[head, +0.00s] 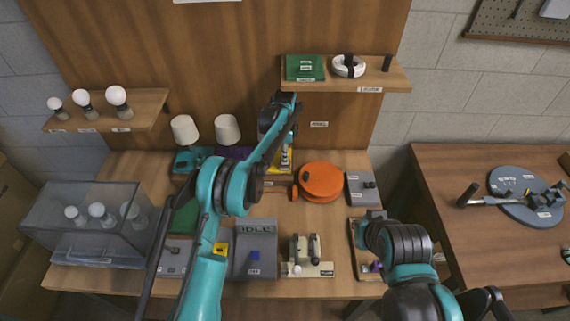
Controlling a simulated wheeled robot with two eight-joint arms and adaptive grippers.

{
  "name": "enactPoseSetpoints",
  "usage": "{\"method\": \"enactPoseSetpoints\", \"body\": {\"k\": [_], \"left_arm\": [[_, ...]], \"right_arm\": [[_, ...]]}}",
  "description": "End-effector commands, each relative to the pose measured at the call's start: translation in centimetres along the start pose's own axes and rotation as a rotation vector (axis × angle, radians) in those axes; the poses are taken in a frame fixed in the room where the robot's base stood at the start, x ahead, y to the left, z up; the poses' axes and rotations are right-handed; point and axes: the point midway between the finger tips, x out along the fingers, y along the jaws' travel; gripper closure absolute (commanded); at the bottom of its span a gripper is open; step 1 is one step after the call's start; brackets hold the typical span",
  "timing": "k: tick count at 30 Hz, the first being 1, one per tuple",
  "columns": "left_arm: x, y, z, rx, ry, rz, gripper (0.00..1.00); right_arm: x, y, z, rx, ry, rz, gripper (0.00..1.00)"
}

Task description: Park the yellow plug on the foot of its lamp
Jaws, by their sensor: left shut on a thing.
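My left gripper (286,158) points down at the back of the table, over a yellow foot (279,168) of a lamp. The gripper is shut on a small yellow thing, apparently the yellow plug, mostly hidden by the fingers. I cannot tell whether the plug touches the foot. My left arm hides the upper part of this lamp. My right gripper (366,216) is over the right front of the table, near a dark tray (355,262) with a purple piece (376,266). Its fingers are too unclear to tell open from shut.
Lamps with white shades on a teal foot (187,160) and a purple foot (236,152) stand to the left.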

Motion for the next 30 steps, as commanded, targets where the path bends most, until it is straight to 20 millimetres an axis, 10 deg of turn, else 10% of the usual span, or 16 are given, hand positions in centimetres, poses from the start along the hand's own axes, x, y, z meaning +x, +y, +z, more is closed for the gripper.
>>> {"method": "enactPoseSetpoints", "body": {"k": [30], "left_arm": [[0.49,0.00,-0.02,0.000,0.000,0.000,1.00]], "right_arm": [[0.37,0.00,0.26,0.000,0.000,0.000,1.00]]}}
